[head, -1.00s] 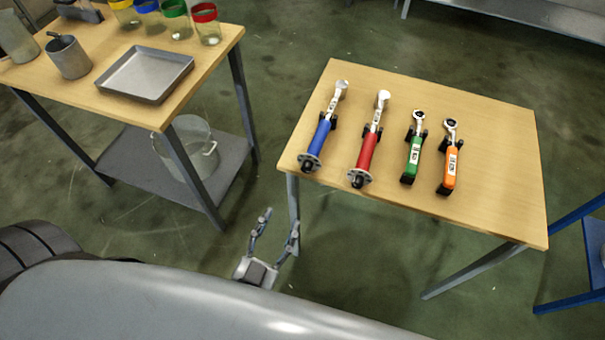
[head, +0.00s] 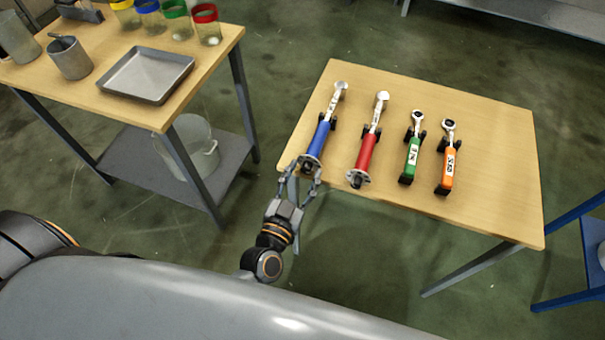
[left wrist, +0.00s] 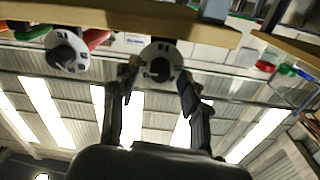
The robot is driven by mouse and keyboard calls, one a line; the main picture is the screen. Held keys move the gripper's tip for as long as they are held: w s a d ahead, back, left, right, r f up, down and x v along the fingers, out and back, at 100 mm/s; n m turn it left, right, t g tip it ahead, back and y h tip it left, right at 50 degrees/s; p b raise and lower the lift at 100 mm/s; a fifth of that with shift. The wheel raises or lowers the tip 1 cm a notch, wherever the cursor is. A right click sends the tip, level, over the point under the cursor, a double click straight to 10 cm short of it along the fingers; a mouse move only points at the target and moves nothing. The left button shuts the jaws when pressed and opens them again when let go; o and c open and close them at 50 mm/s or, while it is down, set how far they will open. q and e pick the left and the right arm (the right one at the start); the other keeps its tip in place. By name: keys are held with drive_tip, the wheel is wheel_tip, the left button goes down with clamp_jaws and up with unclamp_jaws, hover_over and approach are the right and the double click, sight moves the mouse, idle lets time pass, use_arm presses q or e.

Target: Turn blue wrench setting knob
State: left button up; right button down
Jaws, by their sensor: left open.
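The blue wrench (head: 321,136) lies in a dark holder on the right wooden table, its handle end toward me. Its setting knob (head: 307,165) is at the table's near left edge. In the left wrist view the round dial with the dark knob (left wrist: 161,68) faces the camera. My left gripper (head: 304,172) is open, its fingers on either side of the knob. In the left wrist view the fingertips (left wrist: 158,75) flank the dial; I cannot tell whether they touch it. My right gripper is not in view.
A red wrench (head: 367,150) lies just right of the blue one, its dial also visible in the left wrist view (left wrist: 67,52). Green (head: 413,152) and orange (head: 447,165) wrenches lie farther right. The right wooden table (head: 490,205) is otherwise bare. Another table at left holds a tray (head: 146,75) and jars.

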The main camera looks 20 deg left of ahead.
use_arm(q)
clamp_jaws()
